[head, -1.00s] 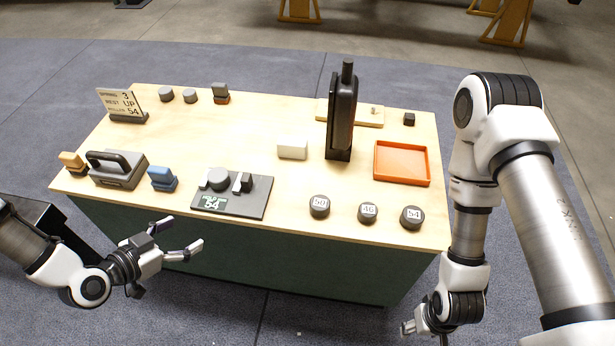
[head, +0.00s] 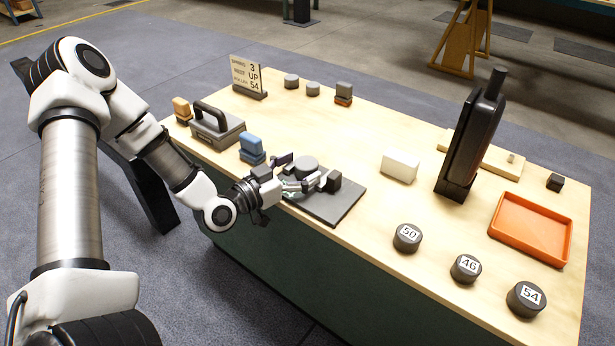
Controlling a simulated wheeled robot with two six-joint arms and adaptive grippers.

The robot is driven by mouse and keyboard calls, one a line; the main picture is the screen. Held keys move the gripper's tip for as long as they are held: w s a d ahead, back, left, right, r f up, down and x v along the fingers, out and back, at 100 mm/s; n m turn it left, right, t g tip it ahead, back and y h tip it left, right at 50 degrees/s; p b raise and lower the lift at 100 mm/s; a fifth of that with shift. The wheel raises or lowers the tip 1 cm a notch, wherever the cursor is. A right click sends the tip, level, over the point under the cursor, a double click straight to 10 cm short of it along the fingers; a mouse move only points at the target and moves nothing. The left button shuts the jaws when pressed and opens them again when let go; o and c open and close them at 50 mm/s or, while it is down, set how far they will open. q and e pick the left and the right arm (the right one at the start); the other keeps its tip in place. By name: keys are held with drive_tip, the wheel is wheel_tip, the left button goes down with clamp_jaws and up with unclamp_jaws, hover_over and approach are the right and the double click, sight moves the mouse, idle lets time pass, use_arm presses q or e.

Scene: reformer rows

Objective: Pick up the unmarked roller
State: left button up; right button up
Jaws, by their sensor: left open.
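A plain grey roller (head: 305,163) with no number on its visible top is on the dark plate (head: 338,205) at the table's front edge. Grey blocks are on the same plate. My left gripper (head: 296,171) is open at the left of this roller, with its fingers over the plate's near left part. One finger hides part of the roller's lower side; I cannot tell whether they touch. Three dark rollers carry white labels: 50 (head: 407,238), 46 (head: 466,268) and 54 (head: 526,298). My right gripper is out of view.
A blue block (head: 252,148) and a handled grey box (head: 217,128) stand close left of the plate. A sign (head: 247,75) and small grey cylinders (head: 291,81) are at the back. A tall black device (head: 471,140) and an orange tray (head: 530,229) are right.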

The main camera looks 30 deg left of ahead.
use_arm(q)
drive_tip(key=shift+w+d, duration=0.15)
drive_tip(key=shift+w, duration=0.3)
drive_tip(key=c, duration=1.2)
drive_tip(key=shift+r, duration=0.1)
drive_tip(key=shift+c, duration=0.2)
